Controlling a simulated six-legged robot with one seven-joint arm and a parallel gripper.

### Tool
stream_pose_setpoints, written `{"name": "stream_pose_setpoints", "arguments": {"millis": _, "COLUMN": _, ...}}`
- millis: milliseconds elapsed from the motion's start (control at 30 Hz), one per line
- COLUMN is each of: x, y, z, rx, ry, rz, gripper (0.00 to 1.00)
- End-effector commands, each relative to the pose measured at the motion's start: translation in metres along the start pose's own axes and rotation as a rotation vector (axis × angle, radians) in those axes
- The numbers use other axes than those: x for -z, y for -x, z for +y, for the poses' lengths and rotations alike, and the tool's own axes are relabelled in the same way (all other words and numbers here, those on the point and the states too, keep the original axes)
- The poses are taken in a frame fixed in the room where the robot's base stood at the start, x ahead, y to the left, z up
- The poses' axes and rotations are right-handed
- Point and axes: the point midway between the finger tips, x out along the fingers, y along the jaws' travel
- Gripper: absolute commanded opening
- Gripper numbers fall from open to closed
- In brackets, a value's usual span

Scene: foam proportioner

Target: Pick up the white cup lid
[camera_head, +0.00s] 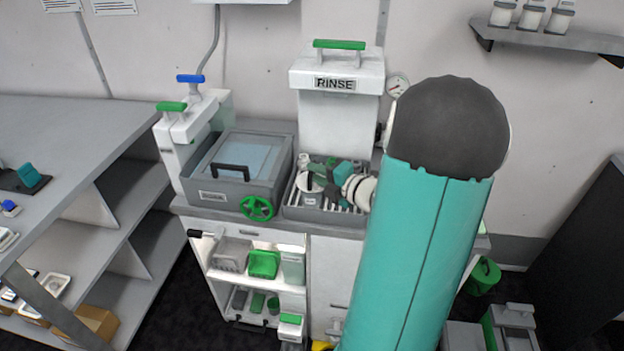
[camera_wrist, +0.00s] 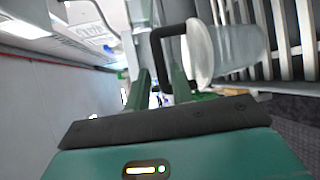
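The white cup lid (camera_head: 309,183) seems to be the round white piece with a black handle in the grey rack tray on the counter. In the wrist view a pale, rounded white piece (camera_wrist: 222,52) with a black loop handle (camera_wrist: 160,62) is close up at the upper right; I take it for the lid. My gripper (camera_wrist: 158,88) has two green fingers that stand apart. The handle's lower end shows between or just beyond them; contact cannot be told. In the head view my teal hand is small and partly hidden near the tray.
A grey basin (camera_head: 235,170) with a lid and green wheel (camera_head: 257,208) stands left of the grey rack tray (camera_head: 330,214). The white RINSE unit (camera_head: 338,95) rises behind. My arm hides the tray's right side. A shelved bench (camera_head: 75,150) is at left.

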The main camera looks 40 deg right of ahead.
Motion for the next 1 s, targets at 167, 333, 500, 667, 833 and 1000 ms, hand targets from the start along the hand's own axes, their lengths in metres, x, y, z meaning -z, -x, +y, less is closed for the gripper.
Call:
{"name": "stream_pose_setpoints", "arguments": {"millis": 167, "x": -0.004, "y": -0.028, "z": -0.003, "rx": -0.001, "ry": 0.000, "rz": 0.002, "gripper": 0.23}}
{"name": "stream_pose_setpoints", "arguments": {"millis": 333, "x": -0.004, "y": -0.043, "z": -0.002, "rx": 0.000, "ry": 0.000, "rz": 0.000, "gripper": 0.23}}
{"name": "stream_pose_setpoints", "arguments": {"millis": 500, "x": -0.004, "y": -0.044, "z": -0.002, "rx": 0.000, "ry": 0.001, "rz": -0.001, "gripper": 0.23}}
{"name": "stream_pose_setpoints", "arguments": {"millis": 667, "x": -0.004, "y": -0.044, "z": -0.002, "rx": 0.000, "ry": 0.000, "rz": 0.000, "gripper": 0.00}}
{"name": "stream_pose_setpoints", "arguments": {"millis": 833, "x": -0.004, "y": -0.044, "z": -0.002, "rx": 0.000, "ry": 0.001, "rz": 0.000, "gripper": 0.00}}
{"name": "stream_pose_setpoints", "arguments": {"millis": 1000, "x": -0.004, "y": -0.044, "z": -0.001, "rx": 0.000, "ry": 0.001, "rz": 0.000, "gripper": 0.00}}
